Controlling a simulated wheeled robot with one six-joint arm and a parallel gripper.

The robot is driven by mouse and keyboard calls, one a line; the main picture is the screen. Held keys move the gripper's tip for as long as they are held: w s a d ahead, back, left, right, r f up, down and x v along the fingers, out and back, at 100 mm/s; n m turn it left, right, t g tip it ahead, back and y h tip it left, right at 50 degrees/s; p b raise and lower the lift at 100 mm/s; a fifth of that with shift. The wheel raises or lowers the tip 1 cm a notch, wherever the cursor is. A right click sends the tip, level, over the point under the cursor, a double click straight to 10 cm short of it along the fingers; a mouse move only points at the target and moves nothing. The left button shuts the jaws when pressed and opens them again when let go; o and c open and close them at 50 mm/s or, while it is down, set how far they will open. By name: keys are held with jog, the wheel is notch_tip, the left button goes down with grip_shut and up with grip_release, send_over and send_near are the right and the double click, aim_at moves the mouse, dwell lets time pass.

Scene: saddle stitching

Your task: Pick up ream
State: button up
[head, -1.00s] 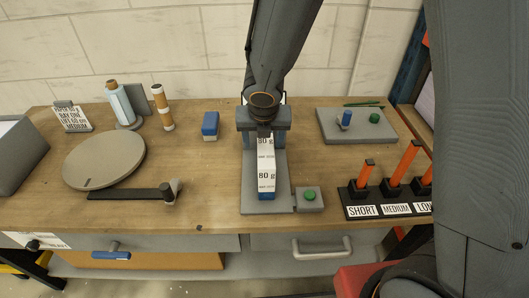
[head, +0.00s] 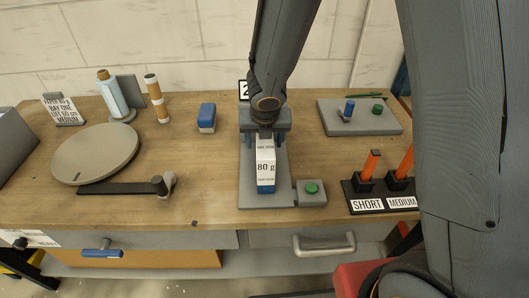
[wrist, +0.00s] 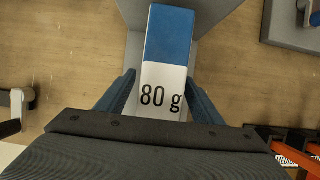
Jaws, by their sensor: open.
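The ream (head: 265,170) is a white block marked "80 g" with a blue lower end. It rests on a grey stand (head: 252,192) near the middle of the workbench. My gripper (head: 265,142) is open above the ream's far part. Small gaps show beside the ream. The ream's far part is hidden under my gripper.
A green button box (head: 311,191) adjoins the stand on its right. A blue block (head: 207,117) lies to the left. Orange-handled tools (head: 371,165) stand in a labelled rack at right.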

grip_shut()
jog(key=shift+r, duration=0.1)
jog(key=shift+r, duration=0.1)
dwell(0.3)
